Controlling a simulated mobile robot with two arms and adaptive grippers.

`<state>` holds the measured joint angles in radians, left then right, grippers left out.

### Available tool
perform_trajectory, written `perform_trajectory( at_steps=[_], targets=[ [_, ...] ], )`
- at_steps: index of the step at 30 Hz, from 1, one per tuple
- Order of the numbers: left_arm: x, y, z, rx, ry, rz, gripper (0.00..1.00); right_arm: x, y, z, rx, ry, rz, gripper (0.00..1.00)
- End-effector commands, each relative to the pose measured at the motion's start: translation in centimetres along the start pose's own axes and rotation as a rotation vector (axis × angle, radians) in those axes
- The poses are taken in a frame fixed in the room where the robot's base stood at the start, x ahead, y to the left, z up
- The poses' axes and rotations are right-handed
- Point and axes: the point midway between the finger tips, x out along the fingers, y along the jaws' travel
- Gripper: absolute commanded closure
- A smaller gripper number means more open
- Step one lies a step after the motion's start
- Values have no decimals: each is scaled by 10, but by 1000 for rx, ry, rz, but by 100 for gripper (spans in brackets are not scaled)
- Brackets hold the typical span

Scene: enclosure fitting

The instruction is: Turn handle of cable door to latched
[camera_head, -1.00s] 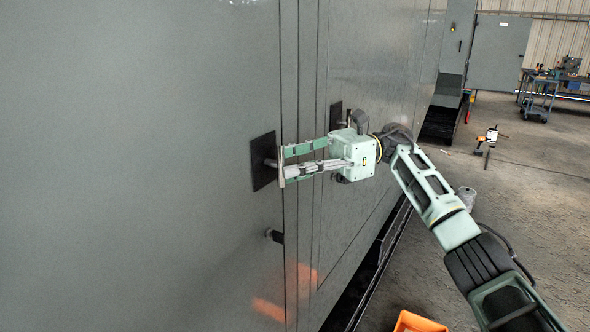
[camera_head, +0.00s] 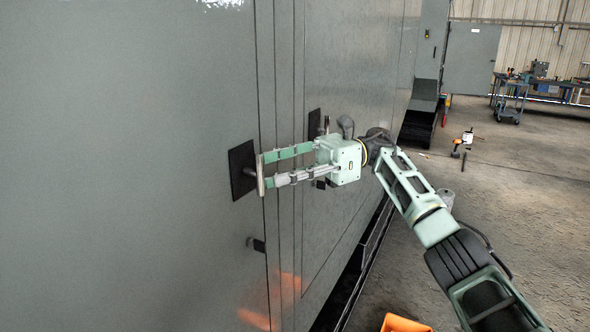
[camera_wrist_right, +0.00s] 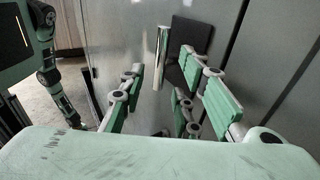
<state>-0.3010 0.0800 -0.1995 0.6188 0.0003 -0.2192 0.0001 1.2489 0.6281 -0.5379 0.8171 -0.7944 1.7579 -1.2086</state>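The cable door's handle (camera_head: 261,175) is a thin upright silver bar standing off a dark square plate (camera_head: 240,157) on the grey enclosure. My right gripper (camera_head: 267,170) is at the handle, with one finger above the other in the head view. In the right wrist view the handle (camera_wrist_right: 162,52) stands between the spread fingertips of the right gripper (camera_wrist_right: 162,72), with gaps visible on both sides. The dark plate (camera_wrist_right: 192,38) is behind it. I cannot tell whether the fingers touch the bar. My left gripper is not in view.
A second dark plate (camera_head: 314,123) is on the panel behind my right gripper. A small dark latch (camera_head: 258,245) sits below the handle. An orange bin (camera_head: 403,324) is on the floor at the bottom. A workbench (camera_head: 530,85) stands far right, and the floor between is mostly clear.

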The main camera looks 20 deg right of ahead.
Motion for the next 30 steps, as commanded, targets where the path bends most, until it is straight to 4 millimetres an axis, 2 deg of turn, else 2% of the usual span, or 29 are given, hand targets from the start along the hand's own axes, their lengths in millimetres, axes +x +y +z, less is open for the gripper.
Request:
perform_trajectory(
  at_steps=[6, 12, 30],
  targets=[
    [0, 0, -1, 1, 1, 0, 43, -34, -1, 1, 2, -1, -2, 70],
    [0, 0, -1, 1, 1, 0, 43, -48, -1, 0, 1, 0, 0, 70],
    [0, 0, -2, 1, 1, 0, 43, -54, 0, 0, 1, 0, 1, 70]
  ],
)
